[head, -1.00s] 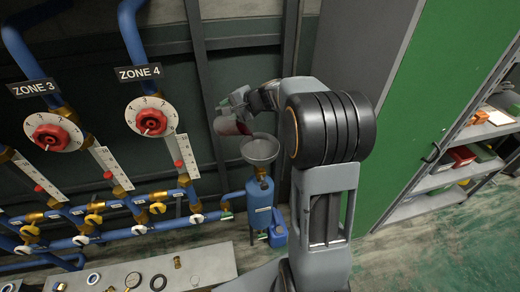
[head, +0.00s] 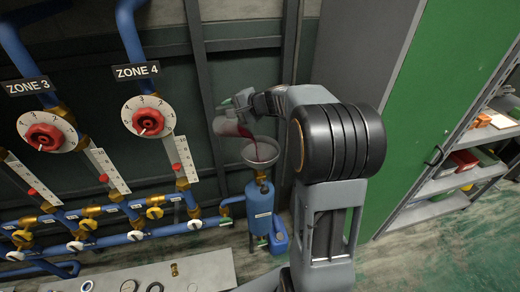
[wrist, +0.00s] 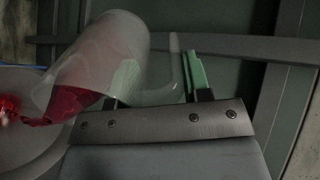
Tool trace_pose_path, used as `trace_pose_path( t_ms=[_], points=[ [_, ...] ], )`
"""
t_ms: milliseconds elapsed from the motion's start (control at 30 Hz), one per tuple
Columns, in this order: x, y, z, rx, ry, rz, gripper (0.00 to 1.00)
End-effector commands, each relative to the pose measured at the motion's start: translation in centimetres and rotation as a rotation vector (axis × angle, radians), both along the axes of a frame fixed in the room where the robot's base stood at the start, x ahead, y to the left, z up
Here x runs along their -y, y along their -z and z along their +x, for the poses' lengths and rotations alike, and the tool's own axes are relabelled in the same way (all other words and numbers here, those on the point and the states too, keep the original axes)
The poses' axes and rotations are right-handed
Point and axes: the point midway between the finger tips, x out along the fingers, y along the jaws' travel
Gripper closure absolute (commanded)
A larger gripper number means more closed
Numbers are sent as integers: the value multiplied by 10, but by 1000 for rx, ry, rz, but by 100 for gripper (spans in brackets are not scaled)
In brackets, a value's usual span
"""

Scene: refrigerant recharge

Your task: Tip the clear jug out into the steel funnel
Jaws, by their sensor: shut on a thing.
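The clear jug (head: 228,126) is tilted, with its mouth toward the steel funnel (head: 259,150) in the head view. Red liquid runs from its mouth down into the funnel. In the wrist view the jug (wrist: 105,55) lies over on its side, with red liquid at its lower lip and the funnel (wrist: 30,145) at the lower left. My gripper (head: 243,103) is shut on the jug's handle, just above and left of the funnel. Its green-tipped fingers (wrist: 195,75) show beside the handle in the wrist view. The liquid left inside the jug is only partly visible.
The funnel stands on a blue canister (head: 260,208), with a blue container (head: 279,236) beside it. Blue pipes, dials and gauges fill the left wall. A bench (head: 205,270) with rings is at the front left. A green cabinet door and shelves (head: 455,180) stand right.

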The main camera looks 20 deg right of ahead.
Motion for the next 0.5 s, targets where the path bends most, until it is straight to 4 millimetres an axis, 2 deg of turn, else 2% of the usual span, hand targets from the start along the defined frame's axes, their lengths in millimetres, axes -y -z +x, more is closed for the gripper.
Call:
trace_pose_path(
  t_ms=[500],
  points=[
    [3, -3, -3, 36, 1, 27, 96]
  ],
)
